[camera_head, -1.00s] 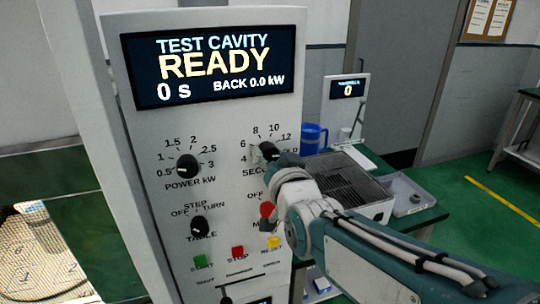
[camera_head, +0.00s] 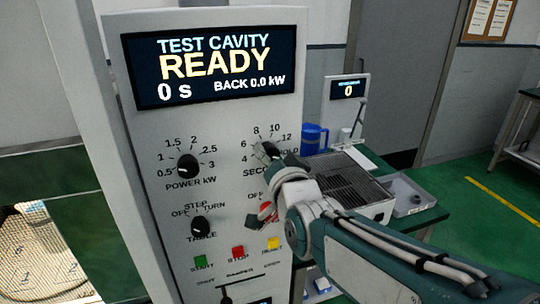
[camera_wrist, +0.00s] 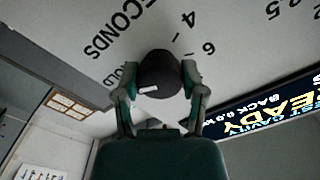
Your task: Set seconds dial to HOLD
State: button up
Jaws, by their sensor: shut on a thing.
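The seconds dial (camera_head: 268,149) is a black knob on the white panel, ringed by the marks 4, 6, 8, 10, 12 and HOLD. In the wrist view the knob (camera_wrist: 160,74) sits between my two fingers, with a white mark on its lower left side. My gripper (camera_wrist: 158,88) is shut on it. In the head view my gripper (camera_head: 280,157) comes from the right and covers part of the dial and its label. The display (camera_head: 210,65) reads TEST CAVITY, READY, 0 s, BACK 0.0 kW.
The power knob (camera_head: 188,166) and table knob (camera_head: 200,226) are to the left. Green, red and yellow buttons (camera_head: 237,252) line the lower panel.

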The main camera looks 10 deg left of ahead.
jog(key=o, duration=1.2)
jog(key=shift+w, duration=0.1)
jog(key=shift+c, duration=0.2)
jog(key=shift+a, duration=0.1)
jog(key=v, duration=1.2)
jog(key=shift+a+f, duration=0.1)
